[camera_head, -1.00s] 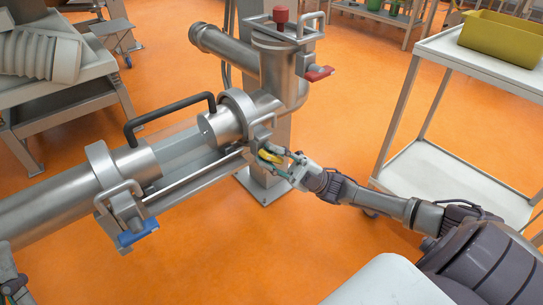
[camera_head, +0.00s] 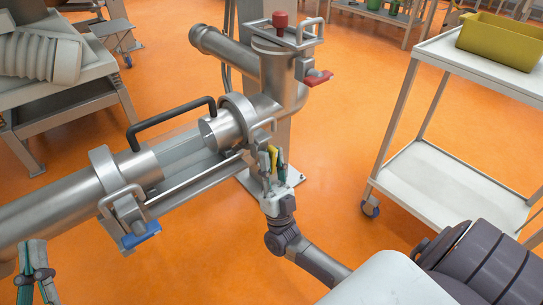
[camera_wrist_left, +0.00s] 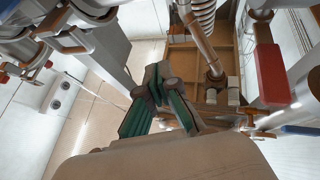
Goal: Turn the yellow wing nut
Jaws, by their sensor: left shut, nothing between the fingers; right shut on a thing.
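The yellow wing nut (camera_head: 272,157) is on the clamp at the right end of the glass pipe section. It now stands roughly upright in the head view. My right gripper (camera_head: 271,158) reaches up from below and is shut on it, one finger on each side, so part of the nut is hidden. The blue wing nut (camera_head: 140,236) is on the clamp at the left end, with nothing gripping it. My left gripper (camera_head: 36,245) is shut and empty at the lower left, apart from the pipe. Its green-padded fingers (camera_wrist_left: 158,78) meet in the left wrist view.
A steel pipe (camera_head: 60,198) with a black handle (camera_head: 170,112) runs across the left and middle. A red wing nut (camera_head: 318,77) sits higher on the column. A white trolley (camera_head: 440,180) with a yellow bin (camera_head: 503,40) stands at right. Orange floor is clear in front.

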